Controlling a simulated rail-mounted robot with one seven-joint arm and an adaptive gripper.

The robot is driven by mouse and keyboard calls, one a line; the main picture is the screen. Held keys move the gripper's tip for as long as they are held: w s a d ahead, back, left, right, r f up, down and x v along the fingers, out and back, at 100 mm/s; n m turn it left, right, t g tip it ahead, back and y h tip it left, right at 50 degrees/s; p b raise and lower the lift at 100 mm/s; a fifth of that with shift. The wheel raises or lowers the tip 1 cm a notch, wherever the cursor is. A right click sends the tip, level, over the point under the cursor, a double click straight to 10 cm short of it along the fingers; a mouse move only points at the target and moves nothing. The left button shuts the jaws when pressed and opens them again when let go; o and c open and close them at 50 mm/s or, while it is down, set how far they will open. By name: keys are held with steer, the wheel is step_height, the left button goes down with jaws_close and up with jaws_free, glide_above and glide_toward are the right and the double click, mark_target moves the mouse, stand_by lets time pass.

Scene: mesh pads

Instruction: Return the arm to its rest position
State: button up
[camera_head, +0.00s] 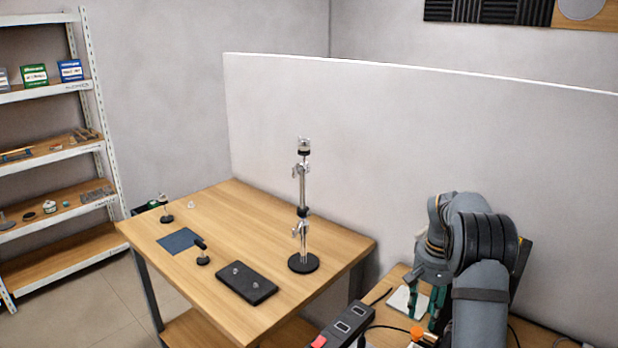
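My arm (481,290) is folded at the lower right, with its grey links and dark joint covers bent over a lower wooden surface. Its end points down beside a white and green item on that surface. My gripper is small and partly hidden there, and I cannot make out whether its fingers are open or shut. No held object can be made out. The arm is apart from the wooden table (215,225) to its left.
A chrome stand (303,225) rises from the table's right part. A dark pad (247,283), a blue mesh square (180,241) and two small black-based stands (202,252) (166,208) lie left of it. A white partition (400,150) runs behind; shelves (55,150) stand far left.

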step_height(320, 180, down, 11)
steer(key=shift+r, duration=0.2)
steer(key=shift+r+p, duration=0.5)
steer(key=shift+f, duration=0.1)
